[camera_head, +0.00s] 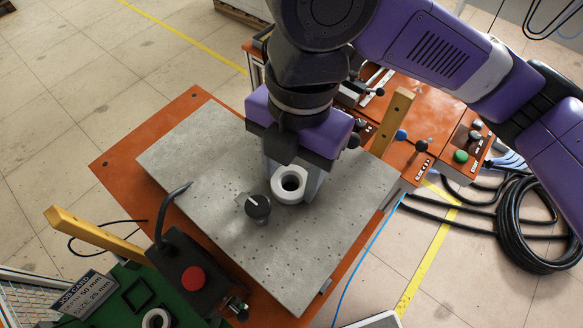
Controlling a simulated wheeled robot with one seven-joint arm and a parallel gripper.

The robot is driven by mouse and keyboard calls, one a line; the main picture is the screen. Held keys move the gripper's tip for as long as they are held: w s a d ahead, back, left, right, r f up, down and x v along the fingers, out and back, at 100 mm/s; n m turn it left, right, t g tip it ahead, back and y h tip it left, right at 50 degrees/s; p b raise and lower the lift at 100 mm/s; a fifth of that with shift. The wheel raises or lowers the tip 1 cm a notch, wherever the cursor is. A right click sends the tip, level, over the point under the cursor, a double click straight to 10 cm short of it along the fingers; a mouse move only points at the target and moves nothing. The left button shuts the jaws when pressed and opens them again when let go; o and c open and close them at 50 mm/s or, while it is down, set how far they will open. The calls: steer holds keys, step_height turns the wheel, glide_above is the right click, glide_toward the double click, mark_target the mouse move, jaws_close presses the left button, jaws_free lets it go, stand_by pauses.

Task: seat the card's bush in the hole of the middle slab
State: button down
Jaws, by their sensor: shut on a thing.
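My gripper (294,172) points down over the grey slab and is shut on a pale, thick-walled ring-shaped bush (279,194). The bush has a dark round bore facing up toward the camera. It is low over the slab; I cannot tell whether it touches. The grey slab (215,150) is a broad plate with many small holes, lying on an orange table. No larger hole shows in it, and the part under the gripper is hidden. I cannot make out separate slabs. The job card (85,293) stands at lower left; its size figures are only partly legible. Another pale ring (149,317) lies below right of it.
A dark box with a red button (193,278) is at the slab's near left edge. Yellow bars (95,235) rise at both sides. An orange control panel (425,140) is behind right.

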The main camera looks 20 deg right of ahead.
steer(key=c, duration=0.6)
jaws_free()
steer(key=shift+w+d+r, duration=0.1)
steer(key=shift+r, duration=1.2)
steer(key=shift+w+d+r, duration=0.1)
steer(key=shift+d+r, duration=0.05)
steer(key=shift+r, duration=1.1)
steer(key=shift+w+d+r, duration=0.1)
steer(key=shift+r, duration=1.2)
